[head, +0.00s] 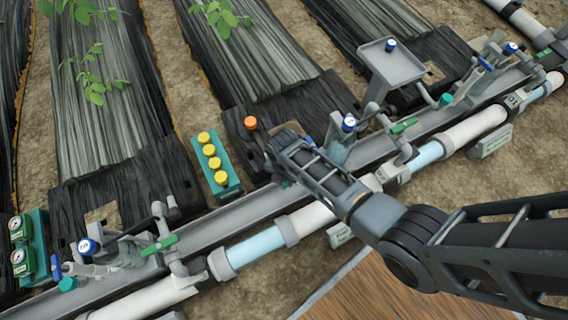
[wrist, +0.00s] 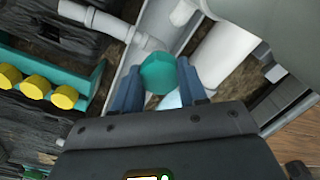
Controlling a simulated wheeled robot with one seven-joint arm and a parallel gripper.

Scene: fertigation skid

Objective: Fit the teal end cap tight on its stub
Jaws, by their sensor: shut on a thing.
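The teal end cap (wrist: 159,73) is between the two blue-grey fingers of my gripper (wrist: 157,82) in the wrist view, and the gripper is shut on it. A pale grey pipe (wrist: 105,22) runs from the upper left toward the cap, its near end just behind it. I cannot tell whether this pipe is the stub, or whether cap and pipe touch. In the head view my arm hides most of the gripper and the spot below it; only a small teal patch (head: 286,183) shows there.
A teal rack (head: 231,186) with several yellow caps (head: 209,150) stands left of my gripper. An orange knob (head: 250,122) is close behind. A grey channel (head: 190,238) and white pipe (head: 303,220) run alongside. Valve stations with blue-topped parts (head: 88,247) stand on both sides.

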